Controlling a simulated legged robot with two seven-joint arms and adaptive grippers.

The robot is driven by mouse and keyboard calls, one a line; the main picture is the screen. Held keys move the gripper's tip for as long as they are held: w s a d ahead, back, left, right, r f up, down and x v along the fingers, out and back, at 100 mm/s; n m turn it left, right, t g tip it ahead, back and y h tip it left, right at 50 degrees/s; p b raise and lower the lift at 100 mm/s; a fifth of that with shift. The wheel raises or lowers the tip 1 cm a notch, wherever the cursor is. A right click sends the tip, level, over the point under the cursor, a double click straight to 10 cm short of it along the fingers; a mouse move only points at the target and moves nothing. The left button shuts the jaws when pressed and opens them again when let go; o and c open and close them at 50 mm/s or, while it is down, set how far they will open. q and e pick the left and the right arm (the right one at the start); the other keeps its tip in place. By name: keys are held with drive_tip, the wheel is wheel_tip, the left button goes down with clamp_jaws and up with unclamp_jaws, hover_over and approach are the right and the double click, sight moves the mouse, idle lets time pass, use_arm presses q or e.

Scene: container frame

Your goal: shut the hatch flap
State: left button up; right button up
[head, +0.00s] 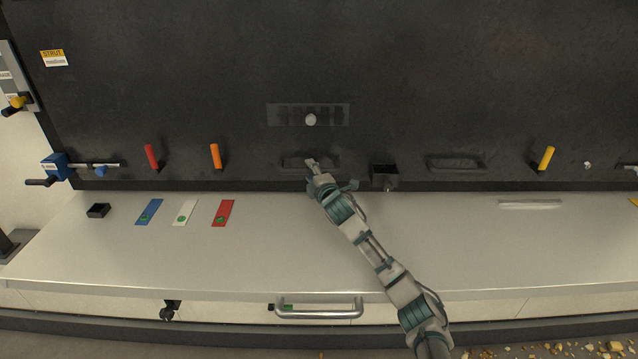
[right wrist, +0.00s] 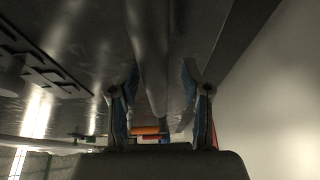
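The dark upright panel (head: 420,70) fills the back of the head view. A slotted rectangular plate (head: 335,115) with a pale round knob (head: 311,120) is on it. I cannot tell for sure which part is the hatch flap, or how far it is open. My right gripper (head: 313,165) is at the panel's lower part, below the knob and in front of a shallow dark recess (head: 290,160). In the right wrist view its two fingers (right wrist: 161,75) are apart, with a grey bar-like shape (right wrist: 150,45) between or beyond them; contact cannot be told. My left gripper is out of view.
Red (head: 152,156), orange (head: 215,156) and yellow (head: 546,157) handles and a black box (head: 384,177) stick out from the panel. The pale ledge (head: 400,225) below holds several coloured cards and a small black tray (head: 98,210). A bar handle (head: 320,313) is at its front.

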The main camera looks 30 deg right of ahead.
drive_tip(key=s+a, duration=0.1)
drive_tip(key=s, duration=0.8)
drive_tip(key=shift+s+a+r, duration=0.15)
drive_tip(key=shift+s+a, duration=0.1)
drive_tip(key=shift+a, duration=0.05)
